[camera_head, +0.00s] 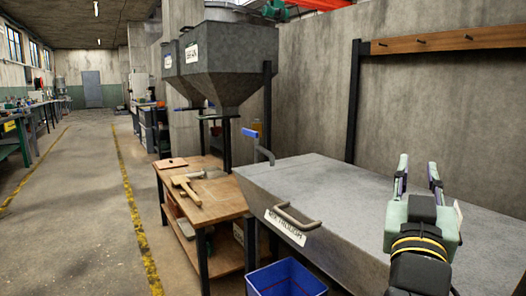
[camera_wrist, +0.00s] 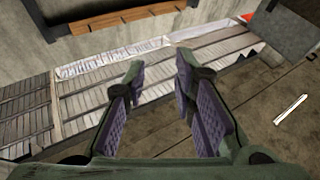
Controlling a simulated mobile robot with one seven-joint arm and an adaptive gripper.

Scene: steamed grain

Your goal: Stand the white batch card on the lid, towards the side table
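My gripper (camera_head: 418,164) is raised at the right of the head view, in front of the grey lid. Its two fingers stand apart with nothing between them, as the wrist view also shows (camera_wrist: 160,70). A small pale piece, possibly the white batch card (camera_head: 458,209), shows just right of my gripper, mostly hidden. A thin white piece (camera_wrist: 291,109) shows at the right of the wrist view, apart from the fingers; I cannot tell whether it is the same card. The broad grey lid (camera_head: 330,185) covers the trough. The wooden side table (camera_head: 222,207) stands left of it.
A curved handle (camera_head: 297,217) and a white label (camera_head: 285,228) are on the trough's front. A wooden mallet (camera_head: 187,188) lies on the side table. A blue crate (camera_head: 286,280) stands below. A peg rail (camera_head: 450,39) is on the wall. The lid's left part is clear.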

